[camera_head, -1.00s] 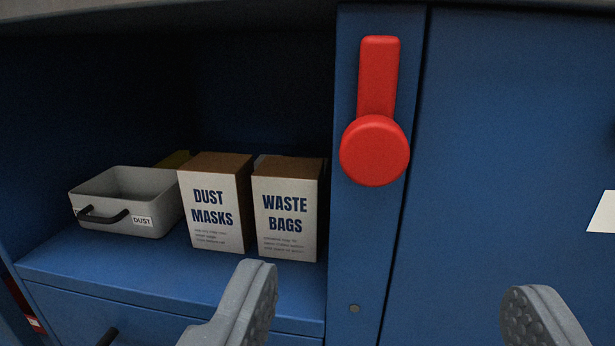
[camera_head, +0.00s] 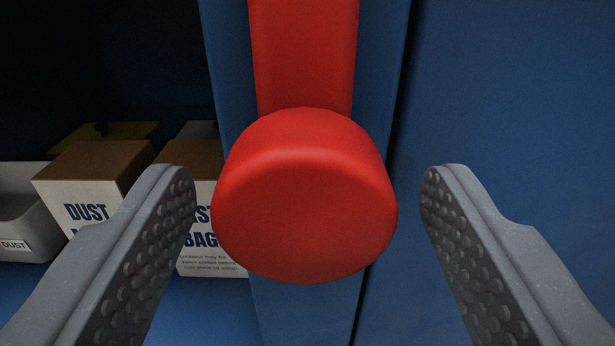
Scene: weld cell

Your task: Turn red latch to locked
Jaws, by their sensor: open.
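The red latch (camera_head: 304,200) is close in front of the camera, in the middle of the view. It has a round knob at the bottom and a flat handle (camera_head: 303,55) that points straight up and runs out of the top of the picture. It is mounted on a blue cabinet post. My gripper (camera_head: 308,195) is open, with one grey studded finger to the left of the knob and one to the right. Gaps show between the knob and both fingers in the picture. How far the fingertips are from the knob in depth is hard to tell.
A flat blue panel (camera_head: 520,120) fills the right side and is clear.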

